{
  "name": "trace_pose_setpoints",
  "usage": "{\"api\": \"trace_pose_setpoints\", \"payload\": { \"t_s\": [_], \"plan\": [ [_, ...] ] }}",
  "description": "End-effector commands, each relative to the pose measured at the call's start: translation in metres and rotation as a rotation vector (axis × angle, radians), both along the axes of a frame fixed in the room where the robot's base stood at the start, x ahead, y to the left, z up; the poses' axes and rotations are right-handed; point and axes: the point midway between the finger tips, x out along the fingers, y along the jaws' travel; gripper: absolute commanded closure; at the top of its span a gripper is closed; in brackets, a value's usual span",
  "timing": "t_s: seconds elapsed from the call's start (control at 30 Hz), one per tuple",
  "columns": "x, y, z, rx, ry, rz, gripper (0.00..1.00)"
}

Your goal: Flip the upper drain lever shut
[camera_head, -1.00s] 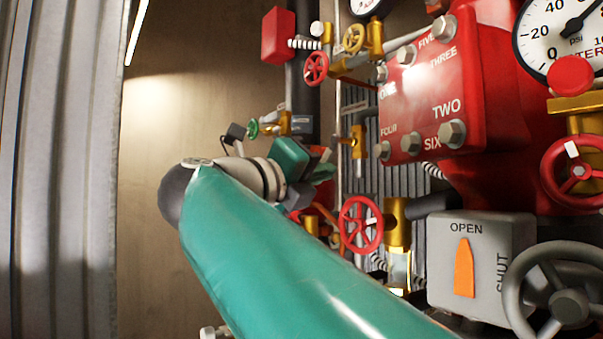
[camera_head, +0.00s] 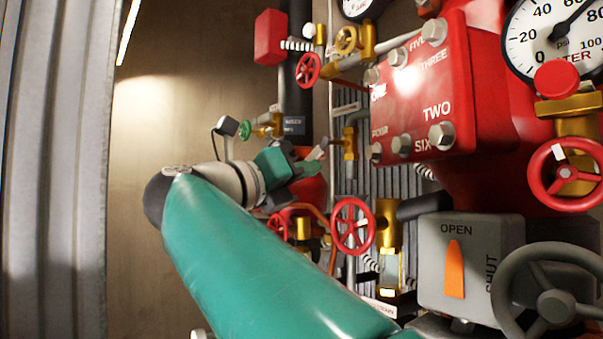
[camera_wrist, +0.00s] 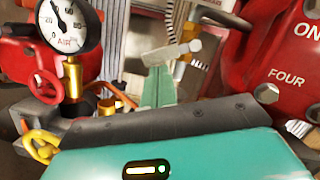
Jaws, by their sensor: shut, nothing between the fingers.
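A pale grey lever (camera_wrist: 172,53) with a rounded end crosses just beyond my fingertips in the wrist view, beside a small brass fitting. In the head view a brass valve (camera_head: 350,146) stands on a thin pipe, with a small pale and reddish handle (camera_head: 318,150) reaching left from it; this looks like the upper drain lever. My gripper (camera_head: 314,167) is shut and empty, its teal fingers (camera_wrist: 158,88) pointing at the lever. The fingers seem very close to it; I cannot tell whether they touch.
A red box with bolts and numbers (camera_head: 425,95) stands right of the valve. A red handwheel (camera_head: 353,226) is below, and a grey OPEN/SHUT box (camera_head: 470,262) is lower right. An air gauge (camera_wrist: 68,25) is left in the wrist view.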

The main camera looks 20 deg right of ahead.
Motion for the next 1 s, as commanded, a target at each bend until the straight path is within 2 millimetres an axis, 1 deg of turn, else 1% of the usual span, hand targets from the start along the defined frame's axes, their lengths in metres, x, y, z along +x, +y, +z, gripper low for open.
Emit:
{"api": "trace_pose_setpoints", "payload": {
  "t_s": [0.17, 0.47, 1.0],
  "plan": [
    [0.008, 0.004, 0.005, 0.063, -0.15, 0.001, 1.0],
    [0.012, 0.005, 0.014, 0.145, -0.351, -0.001, 1.0],
    [0.011, 0.005, 0.019, 0.142, -0.343, 0.0, 1.0]
  ]
}}
